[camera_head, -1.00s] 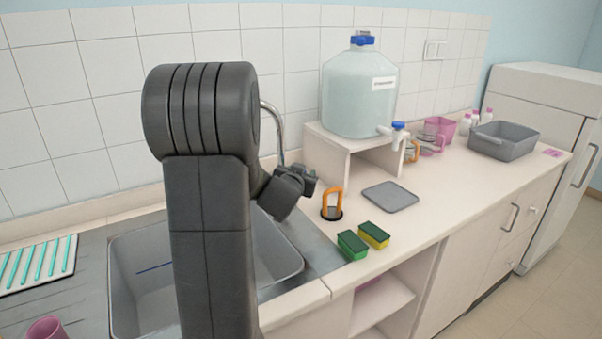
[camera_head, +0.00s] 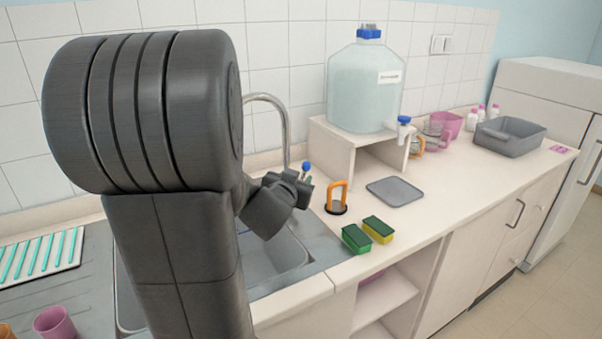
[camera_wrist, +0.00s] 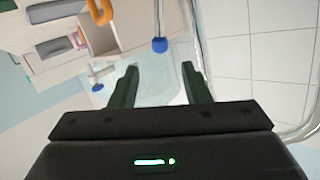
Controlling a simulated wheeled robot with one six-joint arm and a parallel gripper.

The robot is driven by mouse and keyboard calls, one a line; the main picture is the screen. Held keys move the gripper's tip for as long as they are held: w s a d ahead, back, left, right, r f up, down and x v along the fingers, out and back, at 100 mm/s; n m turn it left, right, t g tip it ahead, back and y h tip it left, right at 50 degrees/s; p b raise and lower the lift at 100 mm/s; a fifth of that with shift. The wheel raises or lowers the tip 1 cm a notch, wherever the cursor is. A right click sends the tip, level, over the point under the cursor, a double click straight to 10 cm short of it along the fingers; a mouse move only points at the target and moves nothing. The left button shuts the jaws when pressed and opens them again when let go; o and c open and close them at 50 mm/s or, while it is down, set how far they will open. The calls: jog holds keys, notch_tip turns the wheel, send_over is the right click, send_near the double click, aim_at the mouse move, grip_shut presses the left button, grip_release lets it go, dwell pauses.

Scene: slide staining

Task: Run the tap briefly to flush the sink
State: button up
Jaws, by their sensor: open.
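The chrome tap (camera_head: 285,122) arches up behind the sink (camera_head: 275,262), and its tube runs along the right of the wrist view (camera_wrist: 303,128). A blue-tipped tap lever (camera_head: 306,166) stands right beside my gripper (camera_head: 303,190) in the head view. In the wrist view the blue knob (camera_wrist: 160,45) on its grey stem is just above the gap between my fingertips (camera_wrist: 157,80). My gripper is open and empty. I cannot tell whether it touches the lever. My arm hides much of the sink, and no water flow is visible.
A large carboy (camera_head: 362,90) stands on a white riser (camera_head: 335,145) to the right. A pink cup (camera_head: 54,323) is at the lower left.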

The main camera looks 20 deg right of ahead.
jog(key=shift+v, duration=1.35)
dwell(0.4)
